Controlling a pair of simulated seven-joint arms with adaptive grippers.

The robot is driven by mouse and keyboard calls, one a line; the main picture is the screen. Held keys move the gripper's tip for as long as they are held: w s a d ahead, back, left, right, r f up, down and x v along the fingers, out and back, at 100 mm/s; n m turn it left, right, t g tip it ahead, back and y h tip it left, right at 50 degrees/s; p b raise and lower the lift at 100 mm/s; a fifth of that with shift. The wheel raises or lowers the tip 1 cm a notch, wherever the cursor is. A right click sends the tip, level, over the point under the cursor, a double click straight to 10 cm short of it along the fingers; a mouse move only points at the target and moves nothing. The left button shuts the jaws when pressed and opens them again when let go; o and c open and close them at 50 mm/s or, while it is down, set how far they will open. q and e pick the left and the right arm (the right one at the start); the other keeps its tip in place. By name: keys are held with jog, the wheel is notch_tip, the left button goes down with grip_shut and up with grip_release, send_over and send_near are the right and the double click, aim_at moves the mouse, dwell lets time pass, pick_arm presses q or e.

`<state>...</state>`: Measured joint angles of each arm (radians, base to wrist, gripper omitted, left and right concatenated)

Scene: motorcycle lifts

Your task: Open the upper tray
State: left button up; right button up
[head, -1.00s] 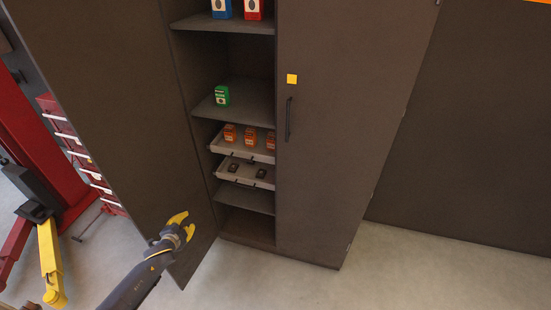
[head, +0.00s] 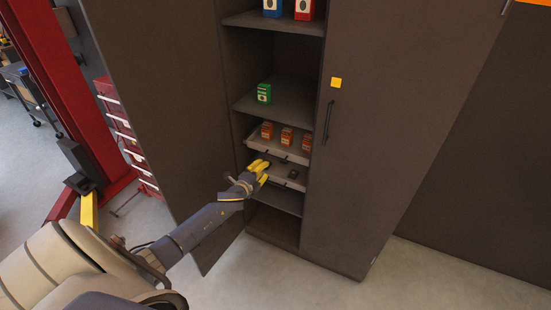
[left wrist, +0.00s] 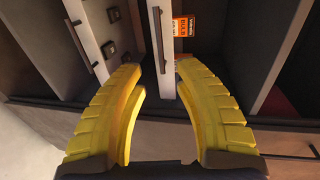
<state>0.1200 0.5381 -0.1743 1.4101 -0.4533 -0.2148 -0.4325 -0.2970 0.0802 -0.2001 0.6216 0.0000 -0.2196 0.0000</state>
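The upper tray (head: 293,157) is a pale shallow pull-out tray in the open left half of a dark cabinet, holding orange boxes (head: 286,137). Below it is a similar lower tray (head: 290,183) with small dark items. My left gripper (head: 264,172), with yellow fingers, is just in front of the trays and hides part of the lower one. In the left wrist view the fingers (left wrist: 158,78) are open and apart. The upper tray's pale front (left wrist: 167,45) and dark bar handle (left wrist: 157,38) lie just beyond and between the fingertips. I see no clear contact. My right gripper is out of view.
The open left cabinet door (head: 165,110) stands beside my left arm. The right door (head: 370,120) is closed, with a dark handle and yellow square. A green box (head: 264,92) sits on the shelf above. A red lift post (head: 75,100) stands left.

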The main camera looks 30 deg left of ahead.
aim_at(275, 157)
pick_arm(q)
jog(key=x, duration=1.2)
jog(key=shift+f, duration=0.1)
grip_shut()
dwell(0.5)
